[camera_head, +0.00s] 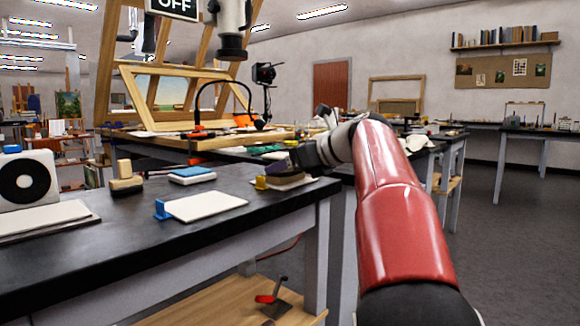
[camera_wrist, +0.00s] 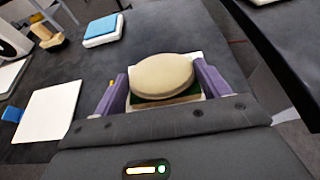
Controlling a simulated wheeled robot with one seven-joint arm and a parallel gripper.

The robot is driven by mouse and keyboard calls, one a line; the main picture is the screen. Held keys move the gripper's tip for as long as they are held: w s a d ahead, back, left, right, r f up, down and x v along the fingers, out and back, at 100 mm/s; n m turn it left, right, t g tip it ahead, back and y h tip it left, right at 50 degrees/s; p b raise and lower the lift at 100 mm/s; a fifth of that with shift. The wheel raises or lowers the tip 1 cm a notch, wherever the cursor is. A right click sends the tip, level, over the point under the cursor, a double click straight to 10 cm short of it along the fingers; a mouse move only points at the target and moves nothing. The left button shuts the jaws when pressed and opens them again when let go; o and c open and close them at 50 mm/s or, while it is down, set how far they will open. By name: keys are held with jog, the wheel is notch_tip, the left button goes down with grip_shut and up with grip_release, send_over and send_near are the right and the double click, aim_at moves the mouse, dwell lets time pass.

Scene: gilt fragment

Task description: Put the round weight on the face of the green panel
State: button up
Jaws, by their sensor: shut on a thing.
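The round weight (camera_wrist: 163,74) is a tan, rounded disc between the two purple fingers of my gripper (camera_wrist: 165,82) in the wrist view. My gripper is shut on it. The green panel (camera_wrist: 183,100) shows as a dark green strip just below the disc, with a pale edge around it; the disc hides most of its face. I cannot tell whether the disc touches the panel or hangs just above it. In the head view my gripper (camera_head: 285,172) is low over the right end of the black bench, and the disc is not clear there.
On the black bench (camera_head: 120,255) are a white plate (camera_head: 205,206) with a blue block, a blue-topped pad (camera_head: 192,175), a wood-handled brush (camera_head: 125,178) and a white block with a black ring (camera_head: 25,180). The bench's right edge is close to my gripper.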

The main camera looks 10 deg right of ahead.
jog(key=o, duration=1.2)
jog(key=shift+r, duration=0.15)
jog(key=shift+p+v, duration=1.35)
jog(key=shift+v, duration=4.7)
